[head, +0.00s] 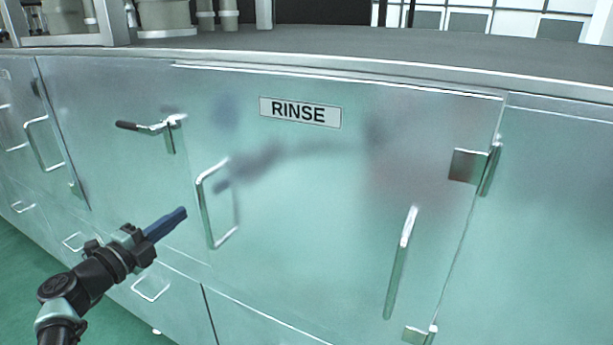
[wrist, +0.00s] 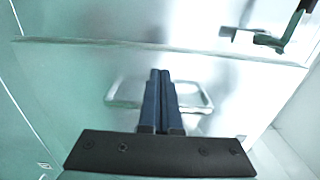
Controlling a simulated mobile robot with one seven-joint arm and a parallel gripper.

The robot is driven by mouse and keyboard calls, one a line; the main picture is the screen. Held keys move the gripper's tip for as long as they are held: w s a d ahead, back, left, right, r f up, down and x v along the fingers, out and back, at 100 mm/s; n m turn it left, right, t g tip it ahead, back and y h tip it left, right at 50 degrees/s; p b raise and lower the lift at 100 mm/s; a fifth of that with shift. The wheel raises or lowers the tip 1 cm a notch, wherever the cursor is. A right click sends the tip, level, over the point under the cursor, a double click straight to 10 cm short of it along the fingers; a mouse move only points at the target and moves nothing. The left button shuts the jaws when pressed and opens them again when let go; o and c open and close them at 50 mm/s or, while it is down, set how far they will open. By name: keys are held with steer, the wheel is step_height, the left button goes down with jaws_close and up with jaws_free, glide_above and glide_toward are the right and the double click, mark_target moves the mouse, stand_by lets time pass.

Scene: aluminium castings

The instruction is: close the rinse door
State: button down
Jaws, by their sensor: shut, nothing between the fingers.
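The rinse door (head: 310,190) is a pale green metal panel marked by a RINSE label (head: 300,112). Its hinges (head: 470,166) are on the right. A bright strip runs along its top edge; I cannot tell how wide any gap is. A looped handle (head: 207,210) is at its left and a long bar (head: 400,262) at its lower right. My gripper (head: 181,213) is shut and empty, left of the looped handle in the head view. In the wrist view its blue fingers (wrist: 161,85) overlap a loop handle (wrist: 207,98); contact is unclear.
A lever latch (head: 150,126) with a dark grip sticks out left of the door. More cabinet fronts with handles (head: 42,145) lie to the left, and drawer handles (head: 150,289) sit below. The grey worktop (head: 420,50) overhangs above. Green floor (head: 22,260) is open at the lower left.

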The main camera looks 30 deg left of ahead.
steer(key=s+a+b, duration=0.5)
steer(key=s+a, duration=0.1)
steer(key=shift+s+a+f, duration=0.25)
steer(key=shift+s+f, duration=0.05)
steer(key=shift+f, duration=0.05)
steer(key=shift+s+r, duration=0.1)
steer(key=shift+s, duration=0.05)
